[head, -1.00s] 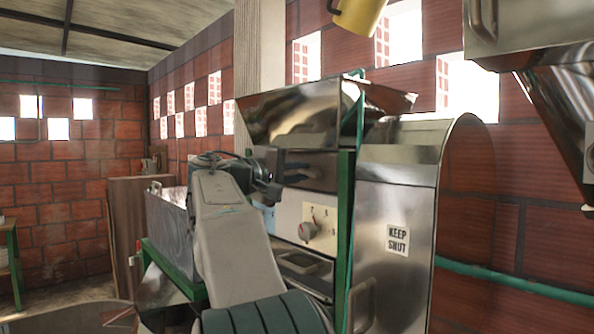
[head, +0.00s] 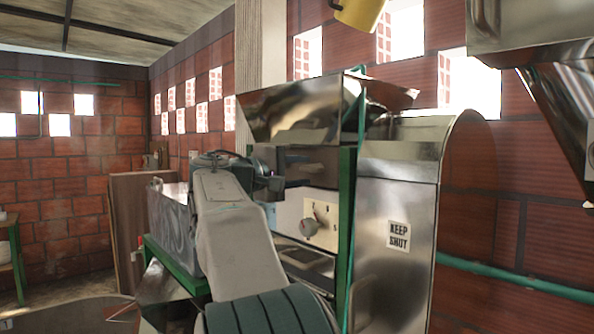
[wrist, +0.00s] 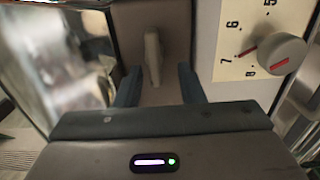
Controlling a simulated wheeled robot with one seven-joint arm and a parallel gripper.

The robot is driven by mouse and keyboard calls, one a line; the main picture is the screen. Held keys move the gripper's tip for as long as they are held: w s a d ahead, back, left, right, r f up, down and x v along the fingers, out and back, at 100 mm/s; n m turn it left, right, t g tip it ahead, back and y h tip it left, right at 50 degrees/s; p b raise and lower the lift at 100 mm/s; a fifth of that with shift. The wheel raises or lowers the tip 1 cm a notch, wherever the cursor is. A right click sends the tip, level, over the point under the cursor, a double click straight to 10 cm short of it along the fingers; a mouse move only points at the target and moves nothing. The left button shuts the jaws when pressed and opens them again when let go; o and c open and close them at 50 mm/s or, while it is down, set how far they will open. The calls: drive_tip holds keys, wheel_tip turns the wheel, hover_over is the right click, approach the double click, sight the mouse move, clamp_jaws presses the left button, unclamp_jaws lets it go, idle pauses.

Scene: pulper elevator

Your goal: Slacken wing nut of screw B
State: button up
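A pale, flat, upright tab (wrist: 152,57), which looks like a wing nut seen edge-on, stands out from a brownish plate in the wrist view. No letter B shows near it, so I cannot tell which screw it belongs to. My gripper (wrist: 159,84) is open, with one dark finger to the left of the tab and one to the right. There are gaps on both sides, and the tab appears just beyond the fingertips. In the head view my gripper (head: 270,182) is at the machine's front below the hopper; the tab cannot be made out there.
A dial knob (wrist: 281,54) on a numbered white panel lies close right of the fingers. The metal hopper (head: 295,112) overhangs above. A green post (head: 346,220) and a metal cover marked KEEP SHUT (head: 397,280) stand to the right. A metal bin (head: 168,222) is at left.

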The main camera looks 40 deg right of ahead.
drive_tip(key=shift+s+r, duration=0.1)
drive_tip(key=shift+r, duration=0.05)
drive_tip(key=shift+a, duration=0.2)
drive_tip(key=s+a+b, duration=0.1)
drive_tip(key=a+b, duration=0.2)
drive_tip(key=a, duration=1)
drive_tip(key=shift+a, duration=0.15)
